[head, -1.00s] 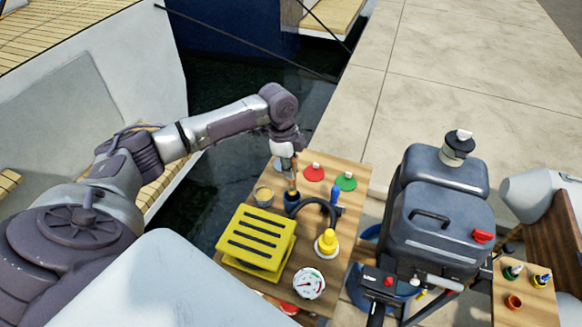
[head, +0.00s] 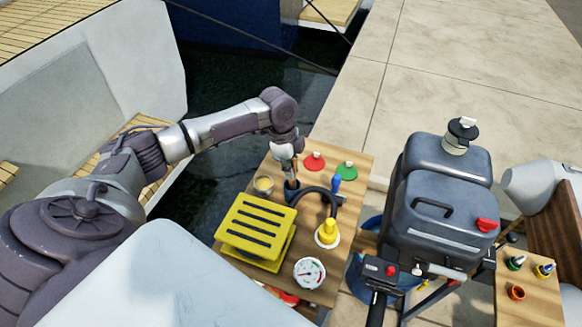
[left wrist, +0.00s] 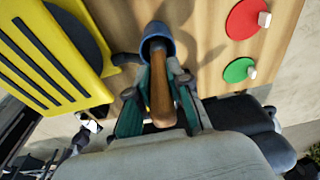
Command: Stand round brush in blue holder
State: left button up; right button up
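The round brush shows mainly as a brown wooden handle (left wrist: 161,88) in the left wrist view. The blue holder (head: 292,187) stands on the wooden table; it also shows in the left wrist view (left wrist: 157,32) as a round blue cup. The far end of the brush is inside the holder's mouth, so its tip is hidden. My left gripper (head: 288,168) is just above the holder, with its teal finger pads on both sides of the handle, apparently closed on it. The brush looks nearly upright in the head view. My right gripper is not in view.
Red (head: 314,161) and green (head: 346,171) discs lie behind.

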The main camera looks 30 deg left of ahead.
pick_arm(q)
jog(key=o, duration=0.5)
notch_tip(320, 180, up, 12)
jog(key=a, duration=0.1)
jog(key=shift+s+a, duration=0.25)
jog(key=shift+a, duration=0.1)
jog(key=shift+f, duration=0.15)
dwell(0.7)
